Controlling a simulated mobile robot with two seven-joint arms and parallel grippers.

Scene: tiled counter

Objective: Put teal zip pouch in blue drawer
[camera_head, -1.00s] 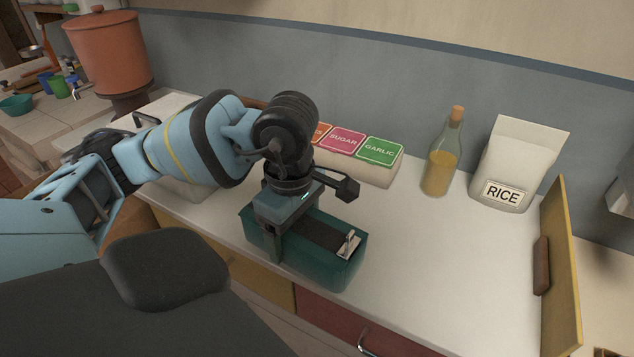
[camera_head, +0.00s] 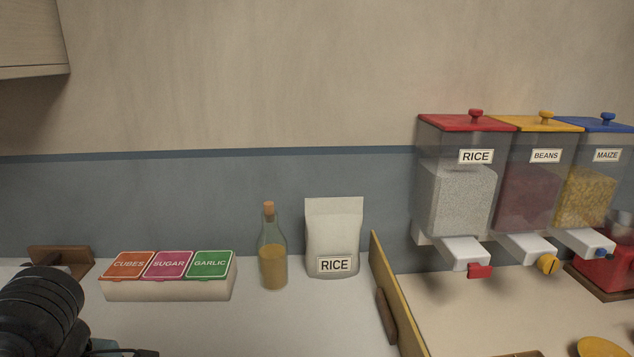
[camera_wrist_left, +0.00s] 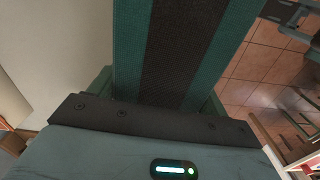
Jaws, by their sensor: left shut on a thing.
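The teal zip pouch (camera_wrist_left: 222,45), with a dark strip down its middle, fills the centre of the left wrist view. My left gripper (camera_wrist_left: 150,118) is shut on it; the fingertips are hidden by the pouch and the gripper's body. The blue drawer is not seen in either view now. My right gripper is not in view.
A spice box (camera_head: 165,289), an oil bottle (camera_head: 273,262) and a rice bag (camera_head: 334,240) stand along the wall on the white counter. A yellow upright panel (camera_head: 393,305) is right of them. Wall dispensers (camera_head: 455,190) hang further right. Tiled floor (camera_wrist_left: 240,80) shows in the wrist view.

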